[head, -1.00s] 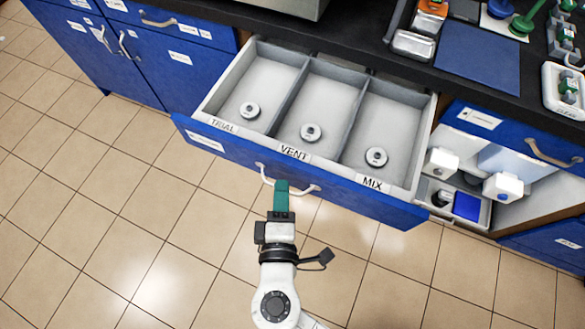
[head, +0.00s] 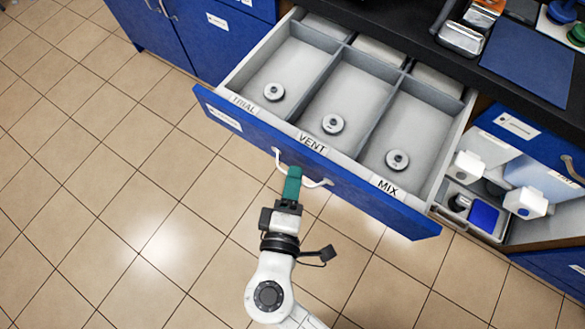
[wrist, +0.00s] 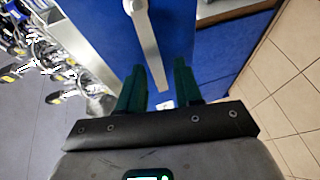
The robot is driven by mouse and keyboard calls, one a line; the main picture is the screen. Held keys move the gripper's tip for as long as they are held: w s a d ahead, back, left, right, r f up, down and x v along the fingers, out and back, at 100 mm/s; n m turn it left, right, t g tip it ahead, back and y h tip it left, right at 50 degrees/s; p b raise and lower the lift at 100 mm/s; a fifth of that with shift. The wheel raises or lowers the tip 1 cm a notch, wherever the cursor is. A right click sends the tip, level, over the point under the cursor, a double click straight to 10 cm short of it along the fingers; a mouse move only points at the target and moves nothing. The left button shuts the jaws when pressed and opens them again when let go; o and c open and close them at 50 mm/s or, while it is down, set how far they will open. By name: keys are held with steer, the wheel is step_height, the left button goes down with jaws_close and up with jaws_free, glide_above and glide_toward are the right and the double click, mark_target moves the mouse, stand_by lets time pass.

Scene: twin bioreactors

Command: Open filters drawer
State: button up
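The filters drawer (head: 240,118) stands pulled well out from the blue cabinet in the head view. Its compartments are labelled TRIAL, VENT and MIX, and each holds a round pale filter: one under TRIAL (head: 274,91), one under VENT (head: 333,124), one under MIX (head: 397,160). The pale drawer handle (head: 318,183) is on the blue front. My gripper (head: 292,172) is at the handle. In the wrist view the two green fingers (wrist: 160,85) stand apart, with the handle bar (wrist: 146,35) between them and a gap visible on the right side.
A black countertop (head: 405,35) with a blue mat (head: 530,60) lies behind the drawer. To the right, an open cabinet bay holds white containers (head: 525,201) and a tray with a blue box (head: 484,215). Tiled floor (head: 110,200) in front is clear.

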steer(key=shift+s, duration=0.1)
steer(key=v, duration=1)
steer(key=shift+s, duration=0.3)
steer(key=shift+a+r, duration=0.1)
steer(key=shift+a, duration=0.05)
